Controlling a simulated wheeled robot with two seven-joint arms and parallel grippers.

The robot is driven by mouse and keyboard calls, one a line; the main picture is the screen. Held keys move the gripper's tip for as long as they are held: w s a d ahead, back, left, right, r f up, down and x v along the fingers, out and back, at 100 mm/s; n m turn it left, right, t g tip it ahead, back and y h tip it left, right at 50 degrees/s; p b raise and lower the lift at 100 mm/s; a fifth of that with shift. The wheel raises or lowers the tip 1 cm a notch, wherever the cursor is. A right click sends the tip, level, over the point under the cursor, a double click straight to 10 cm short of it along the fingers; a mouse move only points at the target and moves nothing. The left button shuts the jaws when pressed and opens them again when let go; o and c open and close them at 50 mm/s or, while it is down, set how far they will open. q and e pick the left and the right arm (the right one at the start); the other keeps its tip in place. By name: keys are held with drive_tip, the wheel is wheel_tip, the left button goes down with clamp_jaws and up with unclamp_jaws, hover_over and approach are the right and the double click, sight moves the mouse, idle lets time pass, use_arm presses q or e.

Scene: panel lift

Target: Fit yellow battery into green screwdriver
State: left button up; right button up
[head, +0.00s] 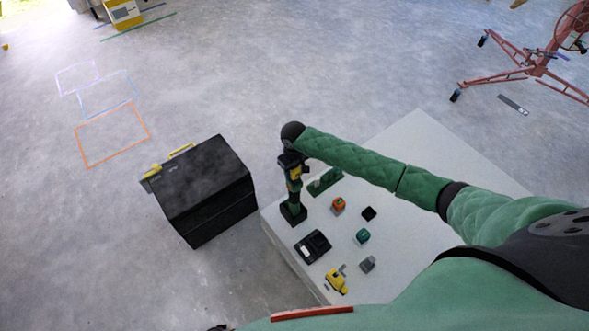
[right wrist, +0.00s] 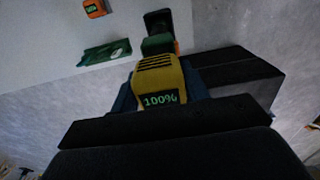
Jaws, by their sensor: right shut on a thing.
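My right gripper (head: 291,160) is shut on the yellow battery (right wrist: 160,85), whose face reads 100% in the right wrist view. In the head view the yellow battery (head: 295,172) shows just under the gripper. The green screwdriver (head: 294,196) stands upright below it at the table's left edge, on a black foot. In the right wrist view part of the green screwdriver (right wrist: 158,43) shows just beyond the battery. The two look lined up and very close; I cannot tell whether they touch. My left gripper is not in view.
The white table (head: 415,150) also holds a green tray (head: 325,181), an orange block (head: 338,204), a green block (head: 362,237), a black charger-like unit (head: 313,246) and a yellow tool (head: 338,281). A black toolbox (head: 205,190) stands left of the table. The table's far right is clear.

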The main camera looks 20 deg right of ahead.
drive_tip(key=shift+f, duration=1.7)
idle(0.6)
idle(1.0)
idle(0.5)
drive_tip(key=o, duration=1.2)
drive_tip(key=shift+c, duration=0.2)
wheel_tip(320, 180, up, 6)
drive_tip(key=shift+r+b, duration=0.25)
drive_tip(key=shift+b, duration=0.7)
drive_tip(key=shift+r, duration=0.6)
